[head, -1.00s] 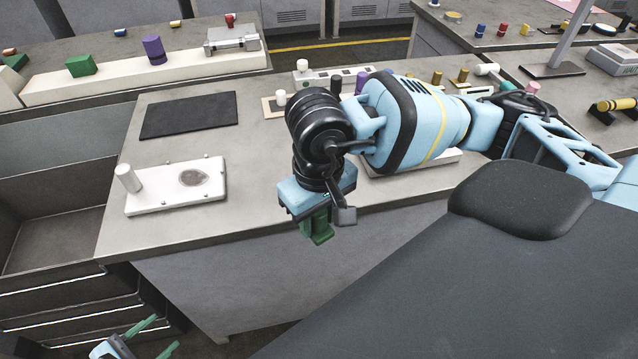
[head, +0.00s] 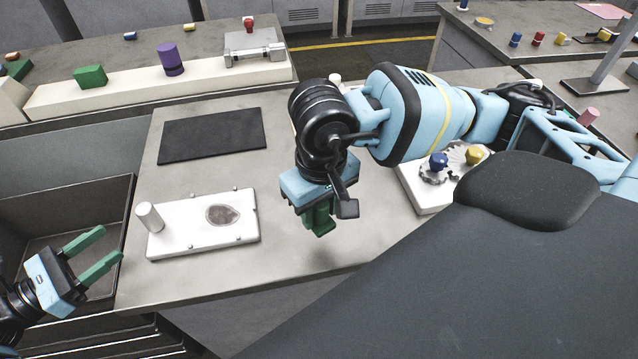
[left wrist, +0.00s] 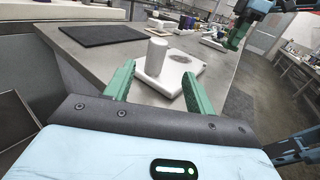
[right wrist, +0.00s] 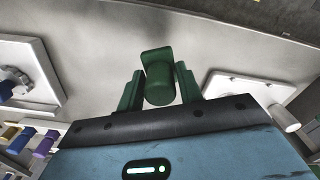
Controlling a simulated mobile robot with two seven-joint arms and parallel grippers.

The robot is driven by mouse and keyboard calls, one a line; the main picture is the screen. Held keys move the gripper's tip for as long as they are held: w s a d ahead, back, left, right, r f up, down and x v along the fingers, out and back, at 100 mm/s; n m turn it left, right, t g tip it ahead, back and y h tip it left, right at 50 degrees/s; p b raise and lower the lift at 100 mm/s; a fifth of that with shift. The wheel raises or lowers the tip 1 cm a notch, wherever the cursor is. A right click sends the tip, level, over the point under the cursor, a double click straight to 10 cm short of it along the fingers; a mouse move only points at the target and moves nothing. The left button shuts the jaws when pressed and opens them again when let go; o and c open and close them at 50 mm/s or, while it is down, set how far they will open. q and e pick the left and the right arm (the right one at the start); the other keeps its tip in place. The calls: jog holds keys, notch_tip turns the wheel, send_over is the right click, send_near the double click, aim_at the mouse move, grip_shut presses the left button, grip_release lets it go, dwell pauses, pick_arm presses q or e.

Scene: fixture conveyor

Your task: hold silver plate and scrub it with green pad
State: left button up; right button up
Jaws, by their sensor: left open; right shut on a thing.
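The silver plate (head: 178,234) looks pale, almost white. It lies flat on the grey table, with an upright peg handle (head: 150,216) at its left end and a brownish round stain (head: 222,214) on its top. My left gripper (head: 108,246) is open and empty, left of the plate and apart from it; in the left wrist view the peg (left wrist: 157,57) shows beyond its fingers. My right gripper (head: 318,208) is shut on the green pad (right wrist: 158,82), right of the plate and above the table. The fingers partly hide the pad in the head view.
A black mat (head: 212,134) lies behind the plate. A white board with gears (head: 425,196) is at the right, partly hidden by my right arm. An open dark bin (head: 75,207) stands left of the table. Bare table surrounds the plate.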

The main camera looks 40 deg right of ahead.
aim_at(149, 213)
jog(key=shift+w, duration=0.45)
jog(key=shift+s, duration=0.3)
pick_arm(q)
jog(key=shift+w+d, duration=0.3)
jog(key=shift+d, duration=0.3)
pick_arm(e)
jog(key=shift+f, duration=0.2)
pick_arm(q)
jog(key=b+x, duration=0.2)
jog(key=x, duration=0.7)
jog(key=shift+w+f, duration=0.1)
jog(key=shift+w, duration=0.05)
pick_arm(e)
jog(key=shift+g, duration=0.3)
notch_tip(149, 213, down, 4)
jog(key=shift+s, duration=0.1)
pick_arm(q)
jog(key=shift+b+x, duration=0.3)
jog(key=shift+x, duration=0.6)
pick_arm(e)
jog(key=shift+f, duration=0.3)
pick_arm(q)
grip_shut()
